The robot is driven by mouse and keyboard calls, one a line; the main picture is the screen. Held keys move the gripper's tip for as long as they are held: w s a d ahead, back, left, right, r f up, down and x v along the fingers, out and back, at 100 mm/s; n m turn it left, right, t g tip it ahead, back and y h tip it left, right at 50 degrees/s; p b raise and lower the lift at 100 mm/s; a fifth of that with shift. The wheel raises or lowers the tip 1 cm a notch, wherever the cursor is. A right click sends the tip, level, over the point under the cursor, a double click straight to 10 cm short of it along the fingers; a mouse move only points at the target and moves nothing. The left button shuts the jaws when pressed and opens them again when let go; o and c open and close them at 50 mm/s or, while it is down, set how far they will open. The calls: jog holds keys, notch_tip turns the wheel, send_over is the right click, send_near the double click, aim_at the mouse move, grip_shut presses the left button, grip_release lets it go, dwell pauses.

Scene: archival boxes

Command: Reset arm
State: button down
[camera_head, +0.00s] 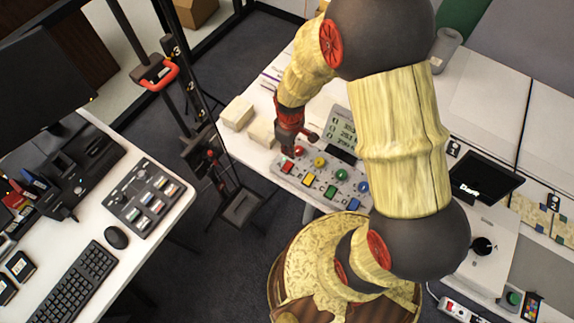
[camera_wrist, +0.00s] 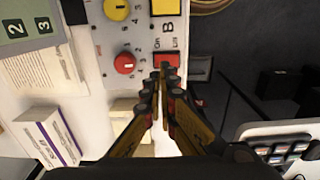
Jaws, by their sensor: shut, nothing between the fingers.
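My arm reaches from my base over the white table on the right in the head view. My gripper (camera_head: 290,150) is above the left end of a control panel (camera_head: 345,190) with coloured round knobs and square buttons. In the wrist view my gripper (camera_wrist: 166,75) is shut and empty, its fingertips at the red square button (camera_wrist: 166,60). I cannot tell whether they touch it. A red round knob (camera_wrist: 124,64) is to the left of the fingers. A yellow square button (camera_wrist: 165,7) and a yellow round knob (camera_wrist: 116,9) are at the top.
Small pale boxes (camera_head: 238,113) stand at the table's left edge. A white box with a purple stripe (camera_wrist: 46,137) lies near the gripper. A green-and-white number display (camera_head: 342,127) stands behind the panel. The left desk holds a keyboard (camera_head: 75,283) and mouse (camera_head: 116,237).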

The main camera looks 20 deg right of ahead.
dwell(0.4)
jog(key=shift+s+m, duration=0.25)
jog(key=shift+m, duration=0.05)
jog(key=s+r+m+t+b, duration=0.1)
jog(key=s+r, duration=0.3)
jog(key=r, duration=0.6)
jog(key=s+r+m+t, duration=0.2)
jog(key=s+r, duration=0.3)
jog(key=r, duration=0.6)
jog(key=s+r+m+t+b, duration=0.1)
jog(key=s+r+m+t, duration=0.1)
jog(key=r, duration=0.8)
jog(key=shift+s+r+m+t+b, duration=0.2)
jog(key=shift+s+m+t+b, duration=0.15)
jog(key=shift+s+m, duration=0.7)
jog(key=shift+s+n, duration=0.2)
jog(key=shift+n, duration=0.05)
